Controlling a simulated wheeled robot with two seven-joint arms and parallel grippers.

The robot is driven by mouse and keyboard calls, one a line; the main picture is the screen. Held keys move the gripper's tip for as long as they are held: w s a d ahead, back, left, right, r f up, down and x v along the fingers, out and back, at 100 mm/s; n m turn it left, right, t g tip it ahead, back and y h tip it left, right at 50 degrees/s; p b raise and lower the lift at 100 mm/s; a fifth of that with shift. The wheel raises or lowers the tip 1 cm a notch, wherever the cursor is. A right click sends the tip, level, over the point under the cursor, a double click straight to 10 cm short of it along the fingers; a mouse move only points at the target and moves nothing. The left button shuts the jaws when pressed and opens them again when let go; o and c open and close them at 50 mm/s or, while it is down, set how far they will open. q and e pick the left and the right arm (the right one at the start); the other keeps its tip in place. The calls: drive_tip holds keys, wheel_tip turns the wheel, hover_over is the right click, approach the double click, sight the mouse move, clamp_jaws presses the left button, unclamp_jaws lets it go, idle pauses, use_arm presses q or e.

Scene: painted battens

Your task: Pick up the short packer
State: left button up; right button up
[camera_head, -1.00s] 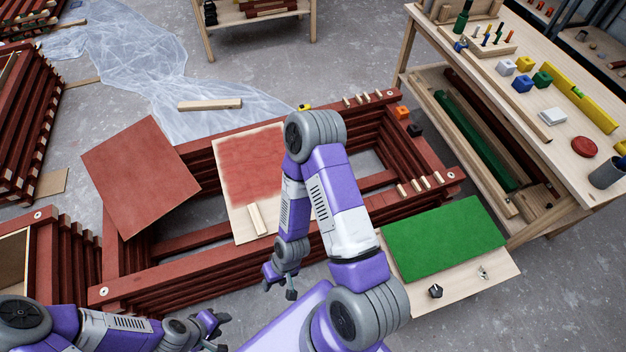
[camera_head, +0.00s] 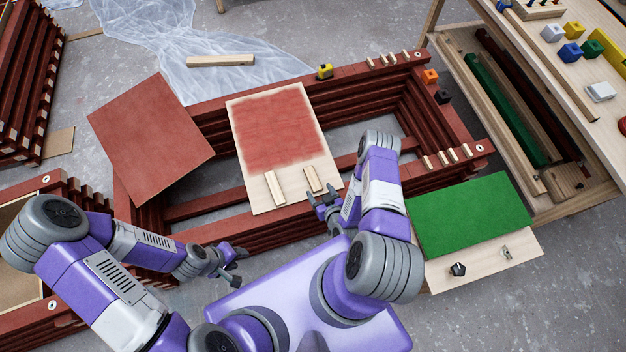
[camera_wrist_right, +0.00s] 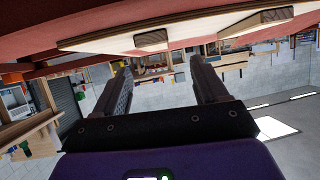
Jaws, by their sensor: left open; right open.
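Two pale wooden blocks lie side by side near the front edge of a red-painted board (camera_head: 282,130). The right one, which looks shorter and so seems to be the short packer (camera_head: 313,179), is beside the longer block (camera_head: 275,187). The short packer also shows in the right wrist view (camera_wrist_right: 151,40), above and beyond the fingers. My right gripper (camera_head: 325,197) is open and empty, just in front of the short packer and apart from it. My left gripper (camera_head: 236,266) is open and empty, in front of the red frame stack.
The board lies across a stack of dark red frames (camera_head: 185,208). A red-brown panel (camera_head: 152,132) lies at the left. A green panel (camera_head: 470,215) is at the right. Several small pale sticks (camera_head: 447,156) line the frame. A wooden batten (camera_head: 220,60) lies on plastic sheeting.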

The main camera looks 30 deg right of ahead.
sight(314, 180)
drive_tip(key=shift+s+d+f+t, duration=0.1)
drive_tip(key=shift+s+d+t, duration=0.05)
drive_tip(key=shift+d+t, duration=0.15)
drive_tip(key=shift+w+f, duration=0.1)
drive_tip(key=shift+w, duration=0.15)
drive_tip(key=b+x, duration=0.3)
drive_tip(key=x, duration=0.4)
drive_tip(key=shift+s+f, duration=0.1)
drive_tip(key=shift+f, duration=0.05)
drive_tip(key=shift+c, duration=0.3)
drive_tip(key=c, duration=1)
